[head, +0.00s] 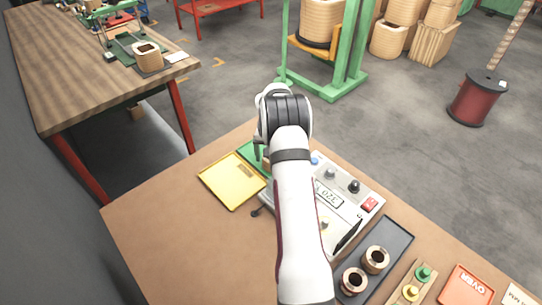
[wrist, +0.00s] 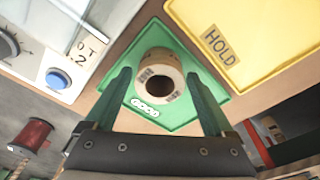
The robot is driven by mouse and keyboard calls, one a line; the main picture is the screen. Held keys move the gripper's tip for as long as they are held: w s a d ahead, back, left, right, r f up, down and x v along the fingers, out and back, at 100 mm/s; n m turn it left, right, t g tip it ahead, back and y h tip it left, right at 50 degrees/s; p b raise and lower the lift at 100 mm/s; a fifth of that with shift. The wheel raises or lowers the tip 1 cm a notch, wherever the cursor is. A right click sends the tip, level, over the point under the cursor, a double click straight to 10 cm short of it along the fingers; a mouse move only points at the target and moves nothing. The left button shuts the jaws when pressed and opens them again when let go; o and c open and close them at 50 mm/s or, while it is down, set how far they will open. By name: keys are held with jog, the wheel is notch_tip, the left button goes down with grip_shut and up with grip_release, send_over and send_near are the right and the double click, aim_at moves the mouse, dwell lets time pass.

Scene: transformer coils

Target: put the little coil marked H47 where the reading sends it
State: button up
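In the wrist view a small tan coil (wrist: 160,72) with a dark round hole sits on the green tray (wrist: 180,126) labelled GOOD. Dark marks show on its side, but I cannot read them as H47. My gripper (wrist: 159,80) has its two green fingers apart, one on each side of the coil, with a narrow gap showing on both sides. In the head view my gripper (head: 262,155) is over the green tray (head: 249,149), and my arm mostly hides the coil.
The yellow HOLD tray (head: 232,181) lies beside the green one. Two more coils (head: 376,259) stand in a dark tray (head: 398,236). A small wooden rack (head: 398,298) and a red OVER tray (head: 460,299) are at the front right. The table's left front is clear.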

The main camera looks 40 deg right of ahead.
jog(key=shift+o, duration=0.5)
notch_tip(320, 180, up, 12)
jog(key=a, duration=0.1)
jog(key=s+a+r+n+y, duration=0.1)
jog(key=s+a+r, duration=0.3)
jog(key=a, duration=0.5)
jog(key=s+a+r+n, duration=0.1)
jog(key=s+a+r, duration=0.3)
jog(key=a, duration=0.5)
jog(key=s+a+n+y, duration=0.1)
jog(key=s+a, duration=0.7)
jog(key=s, duration=0.2)
jog(key=s+a+n+g, duration=0.1)
jog(key=s+a, duration=0.8)
jog(key=s, duration=0.2)
jog(key=shift+s+f+n+y, duration=0.15)
jog(key=shift+s+n+y, duration=0.1)
jog(key=shift+n+y, duration=0.15)
jog(key=shift+a, duration=0.1)
